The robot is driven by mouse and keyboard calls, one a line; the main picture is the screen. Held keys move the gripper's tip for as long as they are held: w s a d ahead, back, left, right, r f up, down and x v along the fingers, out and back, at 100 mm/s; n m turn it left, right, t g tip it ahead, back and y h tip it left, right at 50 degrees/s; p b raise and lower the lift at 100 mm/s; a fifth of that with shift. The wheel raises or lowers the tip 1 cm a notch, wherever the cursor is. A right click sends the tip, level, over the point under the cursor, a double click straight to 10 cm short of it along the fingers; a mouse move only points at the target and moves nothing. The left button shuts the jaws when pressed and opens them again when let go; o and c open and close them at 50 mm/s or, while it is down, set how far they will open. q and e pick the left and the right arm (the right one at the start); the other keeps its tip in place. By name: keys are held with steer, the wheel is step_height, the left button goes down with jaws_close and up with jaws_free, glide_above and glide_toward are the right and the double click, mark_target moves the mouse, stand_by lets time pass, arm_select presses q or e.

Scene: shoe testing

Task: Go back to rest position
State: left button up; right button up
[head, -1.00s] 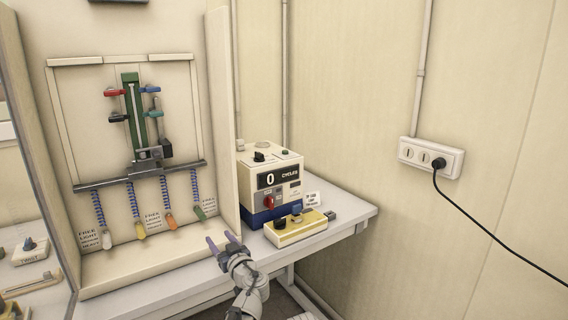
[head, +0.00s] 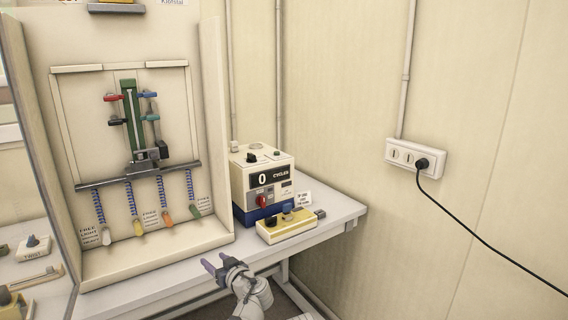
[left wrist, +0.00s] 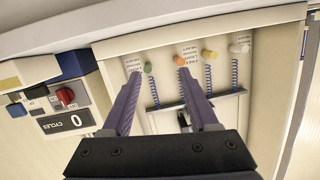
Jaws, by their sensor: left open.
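My left gripper (head: 221,265) is at the lower middle of the head view, in front of the table's front edge. Its two purple fingers also show in the left wrist view (left wrist: 158,112), spread apart with nothing between them. The left wrist view faces the test rig upside down, with the counter box on its left side. My right gripper is not seen in either view.
A white table (head: 345,209) holds a cycle counter box (head: 262,180) reading 0 and a yellow control box (head: 284,226). The test rig (head: 150,255) with springs and coloured tips stands left. A plug (head: 423,164) sits in a wall socket (head: 398,152).

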arm_select(q)
steer(key=s+d+f+m+g+h+p, duration=0.2)
steer(key=s+d+f+m+g+h, duration=0.1)
steer(key=s, duration=0.6)
steer(key=s+d+f+m+g+h+p, duration=0.3)
steer(key=s+d+m+g, duration=0.1)
steer(key=s, duration=0.5)
steer(key=s+d+f+m+g+h+p, duration=0.2)
steer(key=s+d+g, duration=0.3)
steer(key=s, duration=0.4)
steer(key=shift+d+f+m+h+p, duration=0.4)
steer(key=shift+d+f+m, duration=0.3)
steer(key=shift+d, duration=0.2)
steer(key=shift+c, duration=0.8)
steer(key=shift+d, duration=0.1)
